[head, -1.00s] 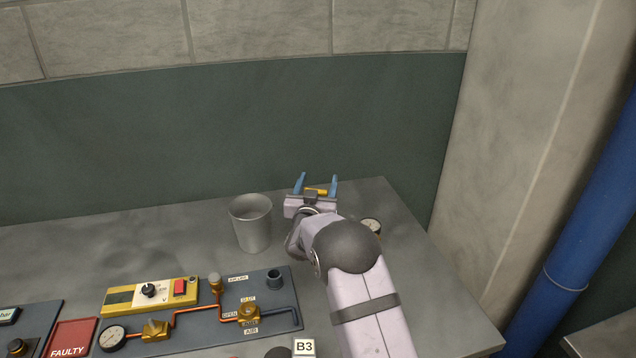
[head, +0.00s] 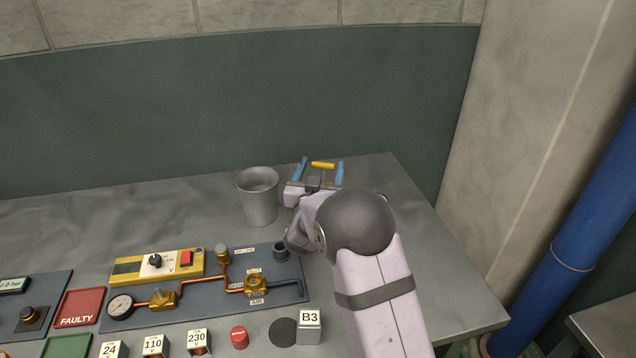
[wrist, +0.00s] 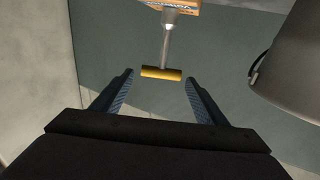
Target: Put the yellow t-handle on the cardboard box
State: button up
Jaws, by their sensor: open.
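The yellow t-handle (head: 323,165) shows at the back right of the bench in the head view, by my fingertips. In the wrist view its yellow crossbar (wrist: 162,73) lies across the space just off my fingertips, touching neither finger as far as I can see. Its grey stem runs away to a pale end piece. An orange-brown printed surface, probably the cardboard box (wrist: 182,6), shows behind that end, cut by the frame edge. I cannot tell if they touch. The box is not visible in the head view. My gripper (head: 322,169) is open and empty.
A grey metal cup (head: 258,198) stands left of my gripper and is close at the right in the wrist view. A valve panel (head: 205,300), small labelled blocks and a red tray (head: 79,307) lie nearer. The bench's right edge is close to my arm.

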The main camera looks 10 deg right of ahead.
jog(key=v, duration=0.5)
jog(key=shift+s+a+b, duration=0.1)
jog(key=shift+s+b, duration=0.15)
jog(key=shift+b, duration=0.15)
jog(key=shift+r, duration=0.1)
jog(key=s+a+r+n+g+y+p, duration=0.2)
jog(key=s+g+y+p, duration=0.2)
jog(key=s+p, duration=0.25)
jog(key=s+a+r+n+g+y+p, duration=0.2)
jog(key=s+a+g+y+p, duration=0.1)
jog(key=s+p, duration=0.4)
jog(key=s+d+r+g+p, duration=0.2)
jog(key=s+g+p, duration=0.2)
jog(key=s, duration=0.8)
jog(key=s+d+r+g+p, duration=0.2)
jog(key=s+g+p, duration=0.3)
jog(key=s, duration=0.7)
jog(key=shift+s+r+n+g+p, duration=0.3)
jog(key=shift+r+p, duration=0.3)
jog(key=shift+p, duration=0.6)
